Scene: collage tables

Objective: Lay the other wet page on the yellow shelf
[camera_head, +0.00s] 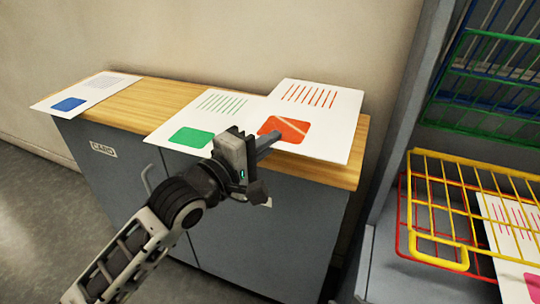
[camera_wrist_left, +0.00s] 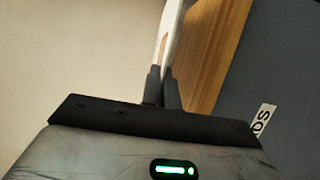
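A white page with red lines and a red-orange square (camera_head: 336,104) lies at the right of the wooden cabinet top, its near part at the front edge. A white page with green lines and a green square (camera_head: 222,103) lies beside it on the left. My left gripper (camera_head: 266,141) is at the near edge of the red page. In the left wrist view its fingers (camera_wrist_left: 163,88) are close together with the page's thin edge (camera_wrist_left: 175,32) between them. My right gripper is out of view.
A page with a blue square (camera_head: 100,82) lies at the cabinet top's left end. A page with a pink square (camera_head: 497,218) lies among the wires at the yellow and red shelves (camera_head: 402,232). Green wire shelves (camera_head: 470,75) are above. The grey rack post (camera_head: 398,120) stands between cabinet and shelves.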

